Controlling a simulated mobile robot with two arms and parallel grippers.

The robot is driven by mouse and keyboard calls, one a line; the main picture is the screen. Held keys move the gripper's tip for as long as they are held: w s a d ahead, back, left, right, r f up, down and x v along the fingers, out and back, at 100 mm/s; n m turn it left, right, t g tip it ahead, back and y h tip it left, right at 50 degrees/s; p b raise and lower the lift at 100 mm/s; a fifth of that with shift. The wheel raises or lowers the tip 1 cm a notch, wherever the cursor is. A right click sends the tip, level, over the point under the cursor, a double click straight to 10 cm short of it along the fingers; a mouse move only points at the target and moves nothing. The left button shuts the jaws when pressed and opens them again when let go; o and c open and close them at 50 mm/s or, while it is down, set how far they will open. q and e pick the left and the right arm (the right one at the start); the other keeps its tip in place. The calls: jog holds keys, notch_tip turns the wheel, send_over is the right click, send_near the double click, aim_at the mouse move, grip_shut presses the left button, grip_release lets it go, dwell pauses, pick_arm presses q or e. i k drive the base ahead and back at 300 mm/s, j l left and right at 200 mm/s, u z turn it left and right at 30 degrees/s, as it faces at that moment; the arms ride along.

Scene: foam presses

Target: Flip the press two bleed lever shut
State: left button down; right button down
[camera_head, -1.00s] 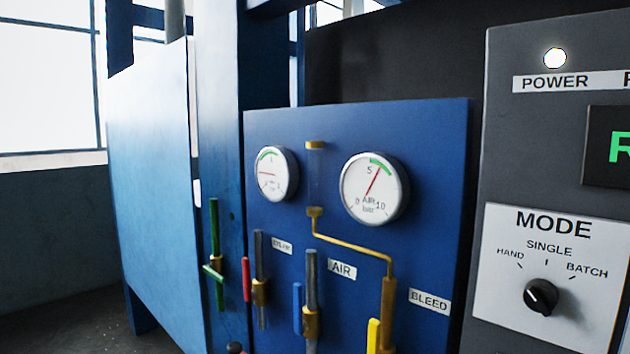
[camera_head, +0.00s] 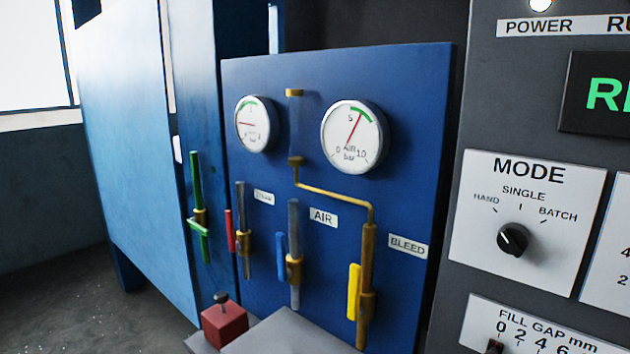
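The bleed lever is a yellow handle (camera_head: 354,291) at the lower right of the blue valve panel (camera_head: 410,130). It stands upright, in line with and just left of the brass bleed pipe (camera_head: 367,240). The white BLEED label (camera_head: 408,246) is to its right. Two gauges (camera_head: 254,124) (camera_head: 354,137) sit above; the right one, marked AIR, has its needle near 5. Neither of my grippers shows in the head view.
Left of the bleed lever are a blue lever (camera_head: 281,257) by the AIR label, a red lever (camera_head: 230,231) and a green lever (camera_head: 197,226). A red block with a dark knob (camera_head: 224,323) stands below on a grey surface (camera_head: 285,335). A grey control panel (camera_head: 455,180) stands to the right.

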aim_at(356, 310)
jog(key=k+j+u, duration=0.1)
jog(key=j, duration=0.45)
jog(key=k+j+u, duration=0.1)
jog(key=j, duration=0.5)
jog(key=k+j+u, duration=0.1)
jog(key=j, duration=0.5)
jog(key=k+j, duration=0.1)
jog(key=j, duration=0.5)
jog(key=u, duration=0.05)
